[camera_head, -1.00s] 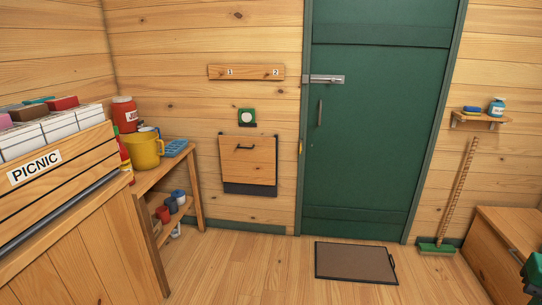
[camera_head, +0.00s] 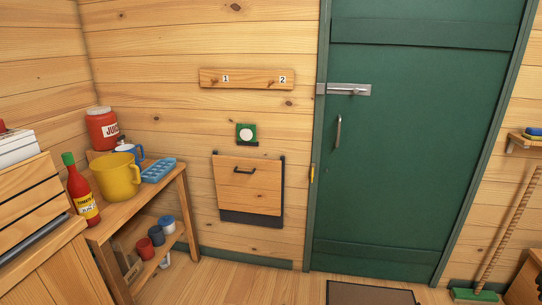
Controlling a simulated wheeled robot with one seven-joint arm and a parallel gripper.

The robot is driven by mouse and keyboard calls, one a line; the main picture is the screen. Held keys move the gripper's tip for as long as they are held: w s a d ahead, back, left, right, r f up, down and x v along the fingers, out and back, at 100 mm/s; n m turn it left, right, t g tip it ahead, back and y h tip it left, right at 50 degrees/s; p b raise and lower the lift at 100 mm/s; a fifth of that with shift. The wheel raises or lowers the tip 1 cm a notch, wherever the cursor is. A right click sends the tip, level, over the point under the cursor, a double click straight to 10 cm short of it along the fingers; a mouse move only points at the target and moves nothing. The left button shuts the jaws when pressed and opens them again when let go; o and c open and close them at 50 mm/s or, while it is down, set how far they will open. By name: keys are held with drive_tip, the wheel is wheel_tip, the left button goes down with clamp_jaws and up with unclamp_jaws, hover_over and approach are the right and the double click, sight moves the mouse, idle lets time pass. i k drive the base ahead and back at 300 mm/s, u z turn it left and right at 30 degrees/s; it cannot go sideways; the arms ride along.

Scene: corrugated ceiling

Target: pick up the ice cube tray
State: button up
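The ice cube tray (camera_head: 159,170) is a blue tray with small compartments. It lies on the right part of the top of a wooden shelf table (camera_head: 102,230), against the left wall area. A yellow pitcher (camera_head: 118,178) stands just left of it, and a blue-and-white mug (camera_head: 130,152) stands behind and to the left. My gripper is not in view.
A red juice jar (camera_head: 102,128) and a ketchup-like red bottle (camera_head: 82,192) also stand on or by the table. Several cups (camera_head: 156,235) sit on its lower shelf. A wooden crate (camera_head: 28,195) is at the left. The floor (camera_head: 240,285) right of the table is clear.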

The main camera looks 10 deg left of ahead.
sight(159, 169)
drive_tip(key=u, duration=0.15)
drive_tip(key=i, duration=1.15)
drive_tip(key=u, duration=0.7)
drive_tip(key=i, duration=1.3)
drive_tip(key=u, duration=0.75)
drive_tip(key=i, duration=1)
drive_tip(key=u, duration=0.1)
